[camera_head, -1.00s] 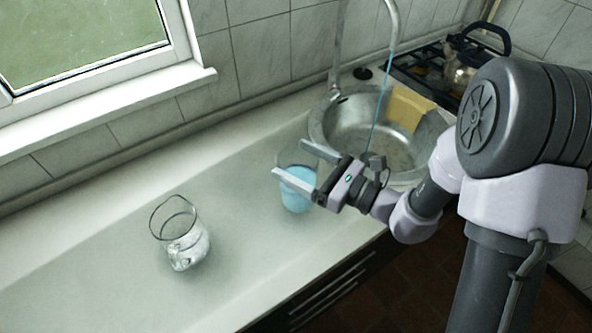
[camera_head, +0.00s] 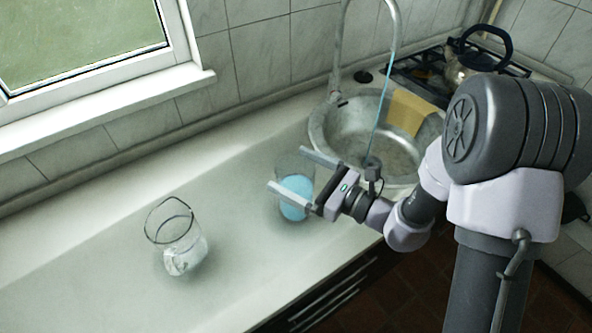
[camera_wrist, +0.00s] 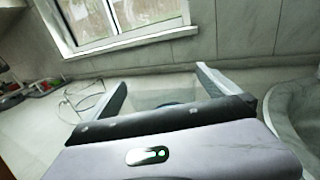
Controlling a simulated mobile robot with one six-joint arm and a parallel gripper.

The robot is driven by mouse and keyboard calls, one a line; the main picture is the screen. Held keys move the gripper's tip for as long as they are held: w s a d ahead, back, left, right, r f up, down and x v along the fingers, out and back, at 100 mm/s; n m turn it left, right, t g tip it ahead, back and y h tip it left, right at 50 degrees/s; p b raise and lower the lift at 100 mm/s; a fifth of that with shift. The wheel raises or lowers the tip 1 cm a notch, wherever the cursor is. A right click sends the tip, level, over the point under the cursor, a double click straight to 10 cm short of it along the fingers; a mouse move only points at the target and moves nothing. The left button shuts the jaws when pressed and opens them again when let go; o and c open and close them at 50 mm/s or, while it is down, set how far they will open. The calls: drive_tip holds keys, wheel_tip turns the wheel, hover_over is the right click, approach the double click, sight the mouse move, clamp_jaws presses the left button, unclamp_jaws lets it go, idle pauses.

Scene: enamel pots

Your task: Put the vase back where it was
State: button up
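Two clear glass vessels stand on the counter, and I cannot tell for certain which one is the vase. One, holding blue liquid (camera_head: 294,196), stands upright left of the sink. My gripper (camera_head: 285,168) is open at this vessel, with one finger on its near side and one toward its far side. I cannot tell whether either finger touches the glass. In the wrist view, the open fingers (camera_wrist: 162,88) have faint clear glass between them. The other vessel (camera_head: 181,255), wide-mouthed with clear contents, stands farther left; its rim also shows in the wrist view (camera_wrist: 82,98).
The metal sink (camera_head: 322,135) lies right of the blue-filled vessel, with a tall faucet (camera_head: 341,60) and a thin blue stream. A yellow-brown board or cloth (camera_head: 408,110) is at the sink. A kettle (camera_head: 470,62) sits on the stove. Counter between the vessels is clear.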

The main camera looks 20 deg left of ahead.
drive_tip(key=shift+d+r, duration=0.15)
drive_tip(key=p+v, duration=0.3)
drive_tip(key=v, duration=0.9)
drive_tip(key=s+r+n+g+h, duration=0.3)
drive_tip(key=s+n+h, duration=0.1)
drive_tip(key=s+n, duration=0.3)
drive_tip(key=s+r+n+g+h, duration=0.35)
drive_tip(key=s+n+h, duration=0.2)
drive_tip(key=s, duration=0.25)
drive_tip(key=d+r+n+t+h, duration=0.2)
drive_tip(key=d+t, duration=0.1)
drive_tip(key=d, duration=0.2)
drive_tip(key=w+d+r+n+t+h, duration=0.1)
drive_tip(key=d+r+n+t+h, duration=0.1)
drive_tip(key=d, duration=0.4)
drive_tip(key=shift+r+n+t+h, duration=0.35)
drive_tip(key=shift+r+t+h, duration=0.1)
drive_tip(key=shift+t+h, duration=0.4)
